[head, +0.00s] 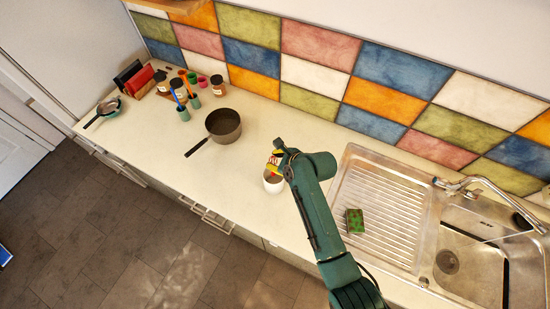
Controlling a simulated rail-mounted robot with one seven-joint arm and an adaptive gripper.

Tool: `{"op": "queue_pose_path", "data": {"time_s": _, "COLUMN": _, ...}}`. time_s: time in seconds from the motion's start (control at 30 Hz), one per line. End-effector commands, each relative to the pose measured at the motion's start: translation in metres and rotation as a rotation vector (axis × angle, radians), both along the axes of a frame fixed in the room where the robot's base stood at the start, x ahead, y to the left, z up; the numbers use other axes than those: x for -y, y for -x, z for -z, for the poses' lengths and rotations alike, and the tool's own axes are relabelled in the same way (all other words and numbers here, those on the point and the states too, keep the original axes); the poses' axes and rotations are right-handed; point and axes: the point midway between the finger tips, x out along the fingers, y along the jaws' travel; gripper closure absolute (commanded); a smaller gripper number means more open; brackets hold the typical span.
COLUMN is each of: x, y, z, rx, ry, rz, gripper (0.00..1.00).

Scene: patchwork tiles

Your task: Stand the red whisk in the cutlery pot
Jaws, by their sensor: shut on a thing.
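The white cutlery pot (273,186) stands upright on the pale worktop near the middle of the head view, left of the sink. My gripper (272,168) is right above the pot and hides part of its mouth. It is shut on the red whisk (271,172), of which only a small bit of red shows near the pot's mouth. Most of the whisk is hidden by my gripper and the pot. I cannot tell how far it is inside the pot, or whether it touches the rim.
A dark saucepan (223,125) stands to the left, its handle towards the front edge. Green cups (183,115), several jars (218,87) and a strainer (108,107) are farther left. A green sponge (354,220) lies on the drainer (385,190) at the right.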

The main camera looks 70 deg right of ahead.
Motion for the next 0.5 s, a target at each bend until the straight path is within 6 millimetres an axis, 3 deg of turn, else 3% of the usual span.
{"op": "queue_pose_path", "data": {"time_s": 0.5, "x": 0.0, "y": 0.0, "z": 0.048, "rx": 0.0, "ry": 0.0, "rz": 0.0, "gripper": 0.99}}
